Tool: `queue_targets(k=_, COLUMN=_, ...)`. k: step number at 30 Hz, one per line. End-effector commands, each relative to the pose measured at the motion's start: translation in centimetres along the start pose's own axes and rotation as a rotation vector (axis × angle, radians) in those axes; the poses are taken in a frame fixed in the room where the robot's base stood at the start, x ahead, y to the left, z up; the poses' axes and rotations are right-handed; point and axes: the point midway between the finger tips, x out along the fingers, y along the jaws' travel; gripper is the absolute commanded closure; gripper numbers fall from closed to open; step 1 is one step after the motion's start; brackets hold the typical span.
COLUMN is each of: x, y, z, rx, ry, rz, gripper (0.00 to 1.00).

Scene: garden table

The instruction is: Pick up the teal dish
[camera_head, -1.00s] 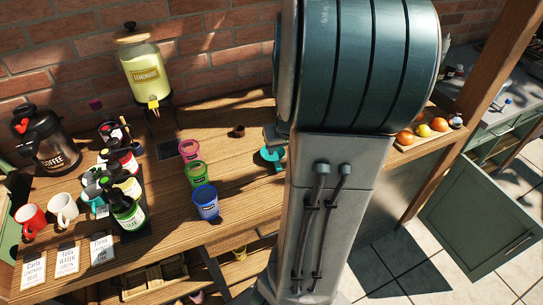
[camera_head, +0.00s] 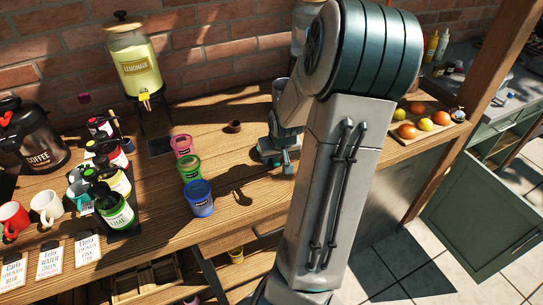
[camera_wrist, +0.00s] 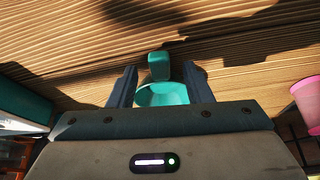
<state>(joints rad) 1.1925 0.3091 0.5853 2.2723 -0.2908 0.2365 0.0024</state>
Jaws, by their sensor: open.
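The teal dish (camera_wrist: 163,94) shows in the wrist view, a round bowl with a stubby teal block-like part (camera_wrist: 158,66) at its far side. My gripper (camera_wrist: 160,72) is open, with one dark finger to the left and one to the right of the dish. I cannot tell whether the fingers touch it. The near part of the dish is hidden behind the gripper body. In the head view my gripper (camera_head: 287,164) is low over the wooden table (camera_head: 235,165), and I cannot make out the dish there.
Pink (camera_head: 182,145), green (camera_head: 189,168) and blue (camera_head: 199,198) cups stand in a row left of my gripper. A small brown cup (camera_head: 234,126) stands behind. A fruit tray (camera_head: 428,133) lies right of my arm. Bare table lies around the gripper.

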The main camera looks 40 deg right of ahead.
Motion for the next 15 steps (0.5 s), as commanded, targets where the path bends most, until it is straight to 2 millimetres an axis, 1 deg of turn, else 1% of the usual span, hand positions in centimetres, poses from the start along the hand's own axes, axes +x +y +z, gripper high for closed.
queue_targets(k=1, x=0.52, y=-0.06, z=0.06, rx=0.0, ry=-0.001, rz=-0.001, gripper=0.55)
queue_targets(k=3, x=0.71, y=-0.03, z=0.02, rx=-0.001, ry=-0.001, rz=0.0, gripper=0.55)
queue_targets(k=10, x=0.67, y=0.01, z=-0.01, rx=0.0, ry=0.0, rz=0.001, gripper=0.55)
queue_targets(k=11, x=0.67, y=0.01, z=-0.01, rx=0.0, ry=0.0, rz=0.001, gripper=0.63)
queue_targets(k=12, x=0.67, y=0.01, z=0.0, rx=0.0, ry=0.0, rz=0.001, gripper=0.74)
queue_targets(k=15, x=0.67, y=0.0, z=0.0, rx=0.0, ry=0.0, rz=0.0, gripper=1.0)
